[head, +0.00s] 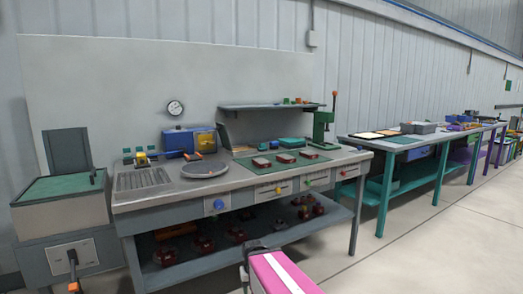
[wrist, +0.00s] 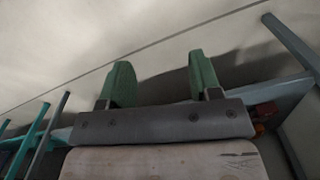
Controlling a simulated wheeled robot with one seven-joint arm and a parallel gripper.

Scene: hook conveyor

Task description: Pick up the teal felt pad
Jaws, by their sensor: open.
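A small teal item (head: 291,142) lies at the back of the near workbench, behind the green mat and below the shelf; it may be the teal felt pad, but it is too small to be sure. In the head view, my pink arm link is at the bottom, in front of the near bench.
The near workbench (head: 225,182) holds a green mat (head: 310,160) with several red parts, a round grey plate (head: 204,169), a blue box (head: 189,139) and a green press (head: 322,125). Its lower shelf (head: 185,275) holds more red parts. Open floor (head: 420,250) lies right.

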